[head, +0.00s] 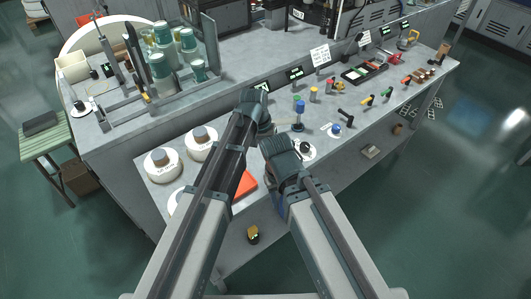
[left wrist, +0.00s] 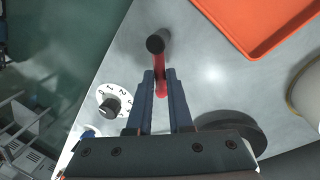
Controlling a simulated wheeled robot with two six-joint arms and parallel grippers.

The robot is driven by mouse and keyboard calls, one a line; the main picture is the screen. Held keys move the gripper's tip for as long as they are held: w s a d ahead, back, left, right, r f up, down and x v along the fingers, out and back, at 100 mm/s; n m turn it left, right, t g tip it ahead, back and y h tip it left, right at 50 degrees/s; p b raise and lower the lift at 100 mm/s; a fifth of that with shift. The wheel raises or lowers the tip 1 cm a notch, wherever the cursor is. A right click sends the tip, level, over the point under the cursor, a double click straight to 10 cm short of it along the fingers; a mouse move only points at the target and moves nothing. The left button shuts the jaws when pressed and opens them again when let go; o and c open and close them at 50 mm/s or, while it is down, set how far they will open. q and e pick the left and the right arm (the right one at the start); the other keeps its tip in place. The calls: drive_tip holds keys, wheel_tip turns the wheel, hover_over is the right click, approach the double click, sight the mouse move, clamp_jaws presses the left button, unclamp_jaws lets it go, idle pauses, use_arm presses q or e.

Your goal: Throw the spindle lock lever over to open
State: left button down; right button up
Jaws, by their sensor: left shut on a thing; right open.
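The spindle lock lever, a red bar with a black round knob (left wrist: 155,43), shows in the left wrist view, rising from the grey bench top. My left gripper (left wrist: 160,78) is shut on its red shaft, with one dark blue finger on each side and the knob beyond the fingertips. In the head view, my left wrist (head: 256,108) is over the bench, and its fingers and the lever are hidden by my arms. My right gripper (head: 280,158) is open and low over the bench front, its fingertips mostly hidden.
A numbered white dial with a black knob (left wrist: 110,105) stands left of the lever. An orange tray (left wrist: 262,22) lies at upper right, also in the head view (head: 246,184). A dark round disc (left wrist: 232,132) is close by the fingers.

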use_arm(q)
drive_tip(key=m, duration=0.1)
drive_tip(key=d+m, duration=0.1)
drive_tip(key=m, duration=0.2)
drive_tip(key=shift+s+d+m+g, duration=0.2)
drive_tip(key=shift+d+m+g, duration=0.1)
drive_tip(key=shift+g, duration=0.1)
drive_tip(key=shift+s+d+m+g+y, duration=0.15)
drive_tip(key=shift+s+d+m+y, duration=0.1)
drive_tip(key=shift+m, duration=0.7)
drive_tip(key=shift+s+d+m+g+y, duration=0.15)
drive_tip(key=shift+d+m, duration=0.1)
drive_tip(key=shift+m, duration=0.7)
drive_tip(key=shift+s, duration=0.1)
drive_tip(key=c, duration=0.8)
unclamp_jaws()
drive_tip(key=shift+c, duration=0.2)
wheel_tip(320, 180, up, 14)
drive_tip(key=w+a+p, duration=0.1)
drive_tip(key=w+p, duration=0.1)
drive_tip(key=p, duration=1.1)
drive_tip(key=shift+w+a+f+p, duration=0.15)
drive_tip(key=shift+a+f+p, duration=0.05)
drive_tip(key=shift+f+p, duration=0.1)
